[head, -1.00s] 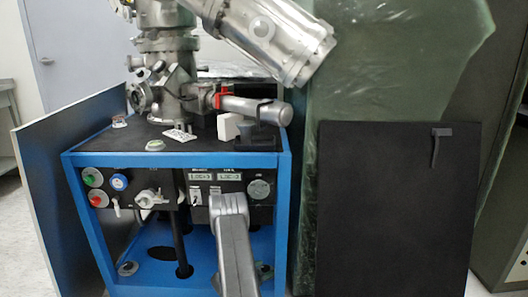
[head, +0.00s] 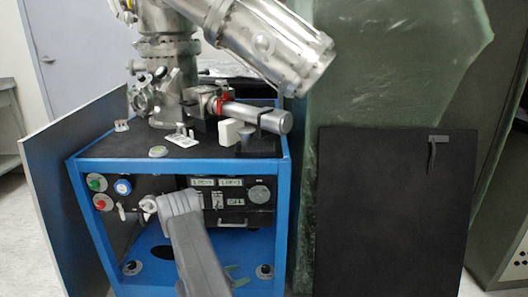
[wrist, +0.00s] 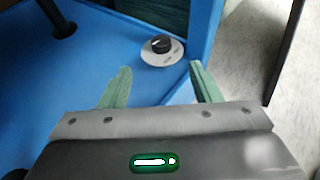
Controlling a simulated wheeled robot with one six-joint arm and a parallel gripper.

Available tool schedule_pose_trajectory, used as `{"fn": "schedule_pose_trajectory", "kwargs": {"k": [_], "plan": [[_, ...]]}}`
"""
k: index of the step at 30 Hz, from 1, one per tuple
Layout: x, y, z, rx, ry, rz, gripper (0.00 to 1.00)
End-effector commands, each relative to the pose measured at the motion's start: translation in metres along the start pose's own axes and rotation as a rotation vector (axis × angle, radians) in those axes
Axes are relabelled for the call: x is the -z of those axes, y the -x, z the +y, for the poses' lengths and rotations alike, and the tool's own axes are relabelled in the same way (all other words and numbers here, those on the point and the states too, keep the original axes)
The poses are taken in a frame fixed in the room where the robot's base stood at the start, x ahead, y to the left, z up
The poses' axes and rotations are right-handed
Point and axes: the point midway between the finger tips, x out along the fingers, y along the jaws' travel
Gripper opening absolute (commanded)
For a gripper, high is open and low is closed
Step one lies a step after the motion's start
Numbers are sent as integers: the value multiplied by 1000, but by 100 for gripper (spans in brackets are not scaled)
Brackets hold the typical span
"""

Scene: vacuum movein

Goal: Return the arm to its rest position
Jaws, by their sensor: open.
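My gripper (wrist: 160,67) is open and empty in the wrist view, its two green fingers spread apart over the blue cabinet's lower shelf (wrist: 85,75). A black knob on a round white plate (wrist: 161,50) lies just beyond the fingertips. In the head view my grey arm rises from the bottom and bends in front of the cabinet's control panel. The green fingers (head: 237,274) show low behind my arm, close to the knob plate (head: 264,271). My arm hides part of the panel and shelf.
The blue-framed cabinet (head: 281,215) carries metal vacuum equipment (head: 265,45) on its black top. A black panel with a handle (head: 390,215) leans at right, and another panel (head: 45,190) stands at left. Floor shows beside the cabinet in the wrist view (wrist: 245,60).

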Motion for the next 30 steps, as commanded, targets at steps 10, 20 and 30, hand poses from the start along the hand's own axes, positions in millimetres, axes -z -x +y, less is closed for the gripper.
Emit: {"fn": "schedule_pose_trajectory", "kwargs": {"k": [10,20,30], "plan": [[-6,-14,-19,-105,60,-32,57],[-5,-15,-26,-159,80,-33,57],[-5,-15,-26,-160,81,-33,57]]}}
